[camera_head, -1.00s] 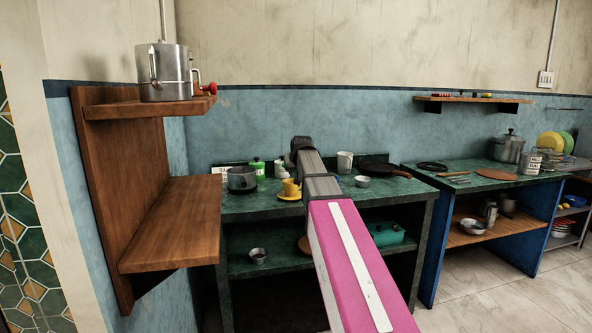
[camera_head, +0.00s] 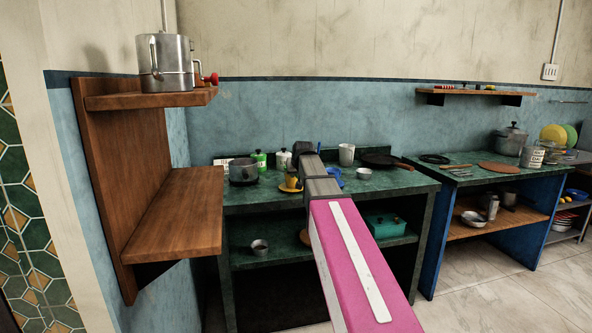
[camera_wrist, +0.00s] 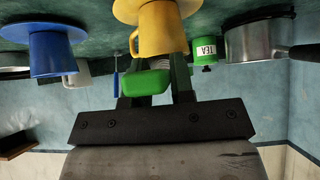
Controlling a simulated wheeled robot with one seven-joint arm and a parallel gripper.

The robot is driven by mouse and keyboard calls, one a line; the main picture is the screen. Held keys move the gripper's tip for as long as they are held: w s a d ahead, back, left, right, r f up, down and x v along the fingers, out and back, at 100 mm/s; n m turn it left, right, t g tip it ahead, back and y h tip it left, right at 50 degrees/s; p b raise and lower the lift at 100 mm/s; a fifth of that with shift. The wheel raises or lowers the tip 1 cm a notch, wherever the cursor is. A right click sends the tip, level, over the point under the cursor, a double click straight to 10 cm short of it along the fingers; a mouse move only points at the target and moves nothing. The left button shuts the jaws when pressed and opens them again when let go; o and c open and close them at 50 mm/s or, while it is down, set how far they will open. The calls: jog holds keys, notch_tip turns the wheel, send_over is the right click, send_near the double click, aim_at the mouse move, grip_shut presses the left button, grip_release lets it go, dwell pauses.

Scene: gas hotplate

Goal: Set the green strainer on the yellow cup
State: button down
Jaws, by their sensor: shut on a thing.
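The yellow cup (camera_head: 291,181) stands on a yellow saucer on the green counter, partly behind my arm in the head view. In the wrist view, which looks upside down, the yellow cup (camera_wrist: 160,30) is at the top centre, just beyond my fingers. My gripper (camera_wrist: 155,84) is shut on the green strainer (camera_wrist: 146,84), whose rounded green side shows at the fingers. The strainer looks apart from the cup; its exact height over it cannot be told. In the head view my gripper (camera_head: 305,153) is small and dark, and the strainer cannot be made out.
A blue cup (camera_wrist: 52,50) on a blue saucer stands near the yellow one. A metal pot (camera_head: 243,171), a green tea canister (camera_wrist: 207,48), a white mug (camera_head: 346,154) and a dark pan (camera_head: 380,159) share the counter. A wooden shelf (camera_head: 180,218) juts out at left.

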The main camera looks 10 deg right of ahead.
jog(key=shift+f, duration=0.4)
jog(key=shift+f, duration=0.55)
jog(key=c, duration=0.9)
grip_release()
jog(key=v, duration=1.1)
jog(key=s+a+f+g, duration=0.15)
jog(key=s+f, duration=0.25)
jog(key=f, duration=0.4)
jog(key=s+f+g, duration=0.2)
jog(key=s+f, duration=0.1)
jog(key=f, duration=0.6)
jog(key=s+a+f+g, duration=0.1)
jog(key=s+f, duration=0.3)
jog(key=f, duration=0.4)
jog(key=s+a+f+g, duration=0.2)
jog(key=s+f+g, duration=0.2)
jog(key=s+f, duration=1.1)
jog(key=shift+s+f, duration=0.35)
jog(key=shift+f, duration=0.25)
